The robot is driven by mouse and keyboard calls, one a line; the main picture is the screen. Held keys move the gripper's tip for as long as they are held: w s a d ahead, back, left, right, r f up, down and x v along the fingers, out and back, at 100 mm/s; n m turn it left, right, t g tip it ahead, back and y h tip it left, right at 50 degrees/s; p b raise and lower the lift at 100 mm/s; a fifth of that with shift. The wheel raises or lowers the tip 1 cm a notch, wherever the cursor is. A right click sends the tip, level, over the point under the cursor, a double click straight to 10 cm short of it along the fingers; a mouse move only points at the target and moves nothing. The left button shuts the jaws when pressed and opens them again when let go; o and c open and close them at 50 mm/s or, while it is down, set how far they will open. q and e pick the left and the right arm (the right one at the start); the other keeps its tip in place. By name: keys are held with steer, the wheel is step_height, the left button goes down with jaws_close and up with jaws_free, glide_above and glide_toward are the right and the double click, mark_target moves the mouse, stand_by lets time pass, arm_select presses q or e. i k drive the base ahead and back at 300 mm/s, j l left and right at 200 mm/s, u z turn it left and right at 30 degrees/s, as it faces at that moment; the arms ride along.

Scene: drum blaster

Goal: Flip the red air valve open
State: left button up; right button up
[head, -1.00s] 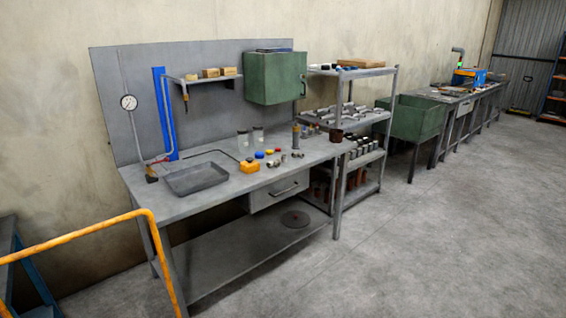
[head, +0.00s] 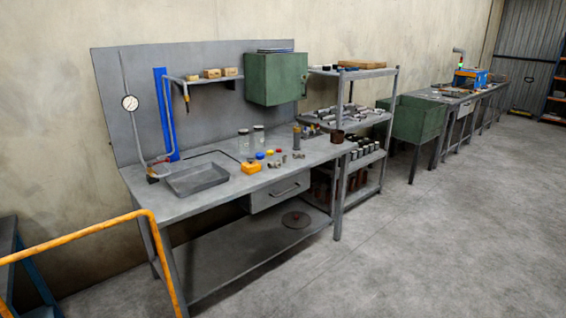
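A grey pipe runs down the left of the back panel, with a round white gauge (head: 130,102) on it. At its foot on the workbench is a small dark and reddish fitting (head: 153,174). It may be the red air valve, but it is too small to tell its handle position. Beside it a hose runs along a blue upright strip (head: 165,115). Neither of my grippers is in view.
A green cabinet (head: 276,78) hangs above. A shelf rack (head: 338,190) stands to its right. An orange rail (head: 80,235) crosses the lower left. Floor at right is clear.

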mark_target(167, 160)
steer(key=i+j+u, duration=0.1)
steer(key=i+u, duration=0.15)
steer(key=u, duration=0.2)
steer(key=i+u, duration=0.25)
steer(key=u, duration=0.15)
